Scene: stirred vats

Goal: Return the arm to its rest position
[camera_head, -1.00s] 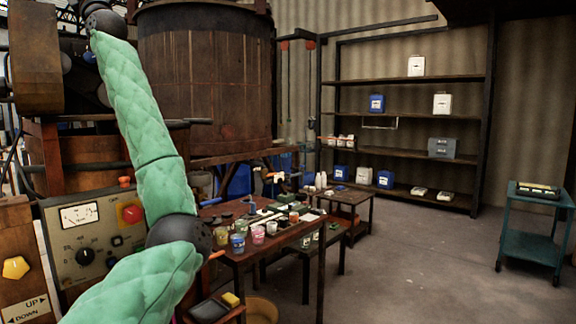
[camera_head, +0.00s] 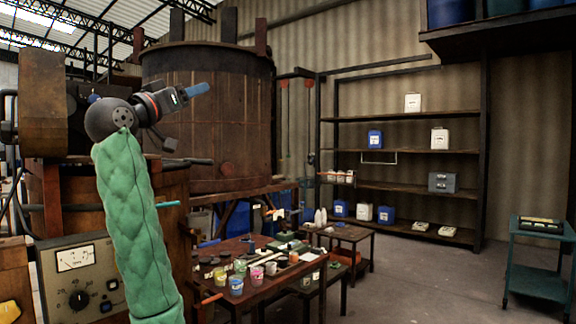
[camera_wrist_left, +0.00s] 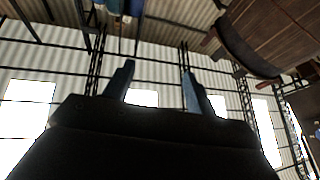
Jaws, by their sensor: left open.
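My left arm in its green padded sleeve (camera_head: 136,225) rises from the bottom left, standing nearly upright. Its dark wrist bends to the right at the top. My left gripper (camera_head: 197,89) is raised in front of the large wooden vat (camera_head: 207,125), with its blue fingers pointing right. In the left wrist view its two fingers (camera_wrist_left: 158,85) stand apart with nothing between them. My right gripper is not in view.
A control panel (camera_head: 73,258) stands at the lower left, close to the arm. A wooden table (camera_head: 262,291) with several small paint cups is below right. A shelf rack (camera_head: 405,152) stands at the back, a teal cart (camera_head: 538,285) at the right. The floor between is clear.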

